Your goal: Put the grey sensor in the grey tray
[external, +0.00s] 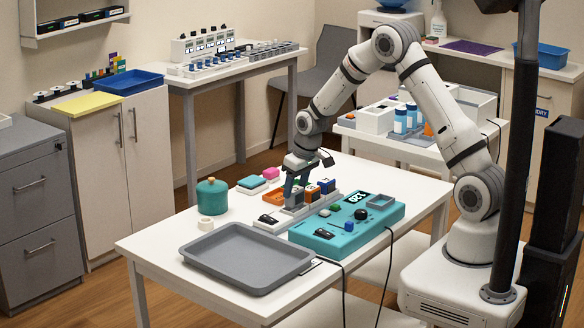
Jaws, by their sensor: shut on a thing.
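My gripper (294,180) points down over the middle of the white table and is shut on a small grey block that appears to be the grey sensor (293,199). The fingers hide most of it. It is at a light rail of small modules, and I cannot tell whether it is still seated or lifted. The large grey tray (247,256) lies flat and empty at the table's front left, apart from the gripper.
Right of the sensor are modules with orange and blue parts (327,186). A teal control box (345,228) with knobs and cables stands in front of them. An orange part (274,197) is beside the gripper.

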